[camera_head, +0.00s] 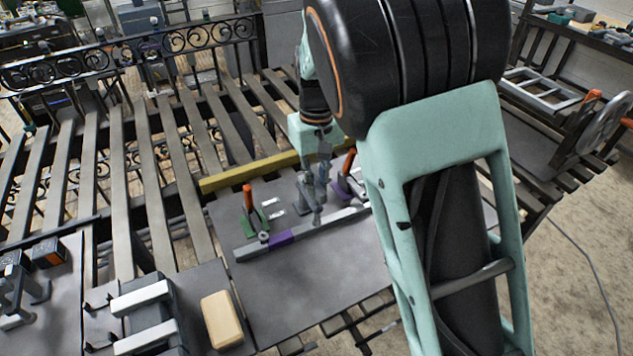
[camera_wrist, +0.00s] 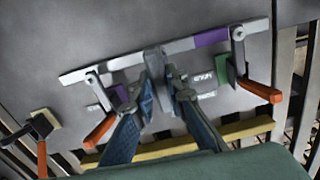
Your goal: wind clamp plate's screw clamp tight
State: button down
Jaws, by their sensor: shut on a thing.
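The grey clamp plate (camera_head: 300,285) lies on the slatted bench; it also shows in the wrist view (camera_wrist: 105,35). A long grey bar (camera_head: 335,219) with a purple section (camera_wrist: 211,37) crosses it. My gripper (camera_wrist: 160,88) points down at the middle of the bar, and its blue fingers are shut on the grey screw clamp (camera_wrist: 154,60). The fingers and my arm hide much of the clamp, so how tightly it seats cannot be told. In the head view my gripper (camera_head: 316,200) is small beside the bar.
Toggle clamps with orange handles flank my gripper, one on a green base (camera_head: 252,212), one on a purple base (camera_head: 343,186). A yellow bar (camera_head: 240,175) runs behind. A tan block (camera_head: 221,320) lies left of the plate. The plate's front is clear.

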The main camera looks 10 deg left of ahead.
aim_at(317, 182)
jog(key=m+p, duration=0.1)
jog(key=m, duration=0.3)
jog(key=shift+m, duration=0.3)
jog(key=c, duration=1.9)
grip_release()
jog(key=shift+c, duration=0.2)
jog(key=shift+r, duration=0.1)
notch_tip(317, 182, up, 12)
jog(key=shift+w, duration=0.1)
